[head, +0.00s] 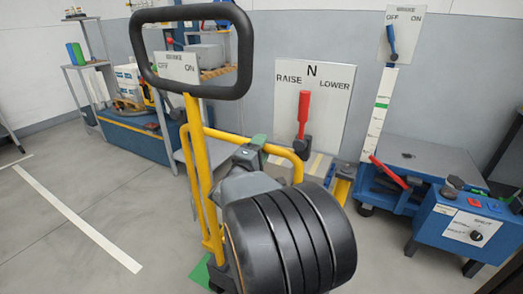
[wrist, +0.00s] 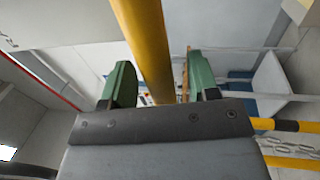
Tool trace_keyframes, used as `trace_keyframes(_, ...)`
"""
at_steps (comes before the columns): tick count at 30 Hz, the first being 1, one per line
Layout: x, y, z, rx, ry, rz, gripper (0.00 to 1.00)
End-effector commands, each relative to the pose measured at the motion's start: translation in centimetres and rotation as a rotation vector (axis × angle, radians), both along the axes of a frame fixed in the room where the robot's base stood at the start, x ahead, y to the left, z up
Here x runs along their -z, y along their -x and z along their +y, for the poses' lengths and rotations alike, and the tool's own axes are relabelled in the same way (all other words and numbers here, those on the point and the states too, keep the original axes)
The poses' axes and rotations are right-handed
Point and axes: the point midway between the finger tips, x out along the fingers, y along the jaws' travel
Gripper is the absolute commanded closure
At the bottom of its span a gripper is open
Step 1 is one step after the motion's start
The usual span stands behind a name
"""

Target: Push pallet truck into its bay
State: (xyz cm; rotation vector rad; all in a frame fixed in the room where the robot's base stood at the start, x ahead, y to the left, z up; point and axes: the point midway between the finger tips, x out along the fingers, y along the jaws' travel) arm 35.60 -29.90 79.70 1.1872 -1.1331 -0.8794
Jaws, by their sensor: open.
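The pallet truck's yellow handle frame (head: 193,150) stands upright in the head view, topped by a black loop grip (head: 148,73). My gripper (head: 256,146) is beside the yellow frame, partly hidden behind my own dark wrist. In the wrist view, my gripper (wrist: 160,82) is open, its two green fingers apart. A yellow bar (wrist: 143,40) passes through the gap between the fingers as seen here; I cannot tell whether it touches them. The truck's lower body and forks are mostly hidden. I cannot make out the bay for certain.
A RAISE/N/LOWER panel (head: 313,82) with a red lever (head: 303,115) stands behind the handle. A blue machine (head: 435,160) with a control box (head: 466,222) is at right. A blue bench (head: 135,135) stands at back left. Floor near the white line (head: 75,215) is clear.

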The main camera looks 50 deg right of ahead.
Motion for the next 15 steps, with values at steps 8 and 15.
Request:
trace_keyframes(8, -0.12, -0.12, -0.40, -0.001, 0.000, 0.000, 0.45)
trace_keyframes(15, -0.13, -0.11, -0.37, -0.001, 0.000, 0.000, 0.57)
